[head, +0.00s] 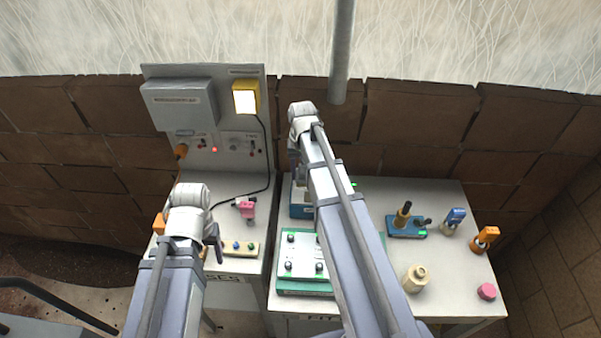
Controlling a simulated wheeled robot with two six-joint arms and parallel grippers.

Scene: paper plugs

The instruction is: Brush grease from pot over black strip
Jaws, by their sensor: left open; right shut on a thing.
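My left gripper (213,243) is at the left bench, its dark fingers pointing down beside a beige strip with coloured knobs; it is open. My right arm reaches over the right bench to the back. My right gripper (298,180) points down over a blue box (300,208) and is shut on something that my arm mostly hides. A beige round pot (415,278) with a knob on top stands right of my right arm. I cannot make out the brush or the black strip.
A white plate with black knobs (300,258) lies on a green base. A blue base (407,228) with a brown post, a blue tool (453,220), an orange tool (484,239) and a pink piece (487,291) stand right. A grey panel (210,120) rises back left.

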